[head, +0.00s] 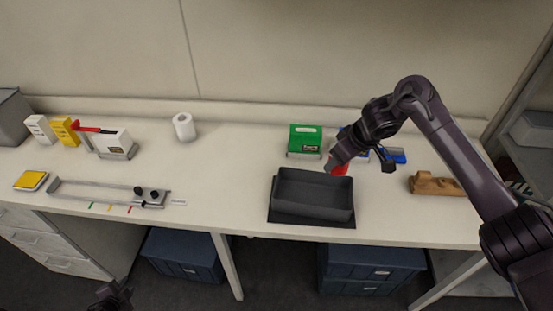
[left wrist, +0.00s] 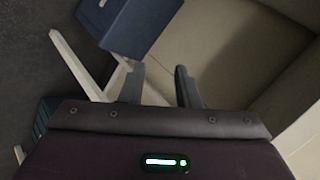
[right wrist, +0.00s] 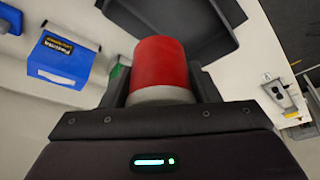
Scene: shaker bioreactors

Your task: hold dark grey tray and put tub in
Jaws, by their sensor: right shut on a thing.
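The dark grey tray (head: 313,211) sits on a dark mat near the front edge of the bench. My right gripper (head: 336,165) is shut on the red tub (head: 342,169), at the tray's back right corner. In the right wrist view the tub (right wrist: 160,65) is between the fingers, with a pale band at its near end, and the tray (right wrist: 225,40) lies just beyond it. I cannot tell the tub's exact height above the bench. My left gripper (head: 112,290) is low at the bottom left, off the bench; its fingers are apart and empty in the left wrist view (left wrist: 159,88).
A green box (head: 305,138) stands behind the tray, with blue items (head: 394,155) to its right. A wooden block (head: 436,184) lies at the right. A metal rail device (head: 110,192) is at the left. The bench between rail and tray is clear. Blue bins (head: 183,255) stand below.

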